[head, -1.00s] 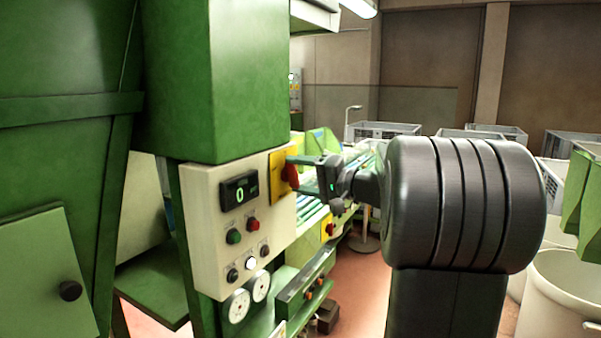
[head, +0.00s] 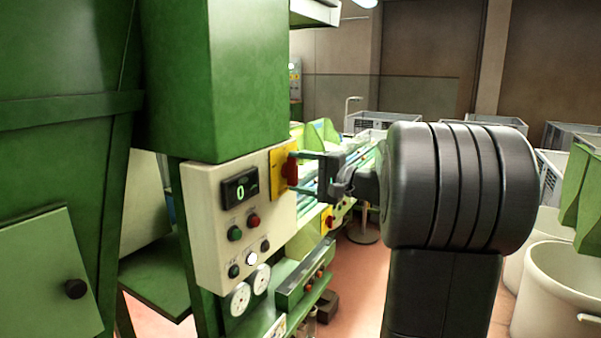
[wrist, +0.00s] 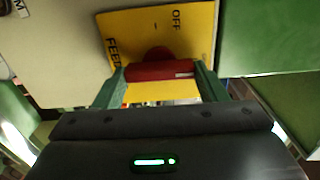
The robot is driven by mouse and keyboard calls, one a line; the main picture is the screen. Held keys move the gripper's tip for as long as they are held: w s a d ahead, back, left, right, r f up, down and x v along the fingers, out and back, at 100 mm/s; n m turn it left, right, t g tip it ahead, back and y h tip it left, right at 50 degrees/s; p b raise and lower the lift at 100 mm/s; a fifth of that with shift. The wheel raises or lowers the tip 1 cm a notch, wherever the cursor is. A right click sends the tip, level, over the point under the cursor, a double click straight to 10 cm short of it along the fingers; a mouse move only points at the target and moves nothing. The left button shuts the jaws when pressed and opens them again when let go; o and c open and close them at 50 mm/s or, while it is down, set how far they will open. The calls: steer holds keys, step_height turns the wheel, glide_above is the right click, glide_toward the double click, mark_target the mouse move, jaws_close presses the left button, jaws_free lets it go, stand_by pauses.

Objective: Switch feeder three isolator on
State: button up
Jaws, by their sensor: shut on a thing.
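The feeder isolator is a red handle (head: 291,171) on a yellow plate (head: 277,160) at the upper right of the cream control panel. In the wrist view the red handle (wrist: 160,71) lies level across the picture, with a pale mark near its right end. The yellow plate (wrist: 140,30) there shows "OFF" at upper right and "FEE..." at left, the rest being hidden. My gripper (head: 298,171) is shut on the handle, one green finger at each end of it in the wrist view (wrist: 160,83). No "ON" mark is readable.
The cream panel (head: 205,215) also carries a display reading 0 (head: 240,189), several push-buttons and a lit white lamp (head: 252,258). Two round gauges (head: 240,298) sit below. Green machine housing (head: 215,80) stands above it. A roller conveyor and grey crates (head: 383,122) lie beyond.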

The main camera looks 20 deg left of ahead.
steer(key=o, duration=1)
steer(key=shift+d, duration=0.1)
steer(key=d, duration=0.4)
steer(key=d+b, duration=0.1)
steer(key=d, duration=0.4)
steer(key=s+d+b, duration=0.1)
steer(key=d, duration=0.3)
steer(key=shift+d, duration=0.3)
steer(key=shift+a, duration=0.1)
steer(key=a, duration=0.4)
steer(key=a+p, duration=0.1)
steer(key=a, duration=0.4)
steer(key=w+a+p, duration=0.1)
steer(key=a, duration=0.3)
steer(key=shift+a, duration=0.3)
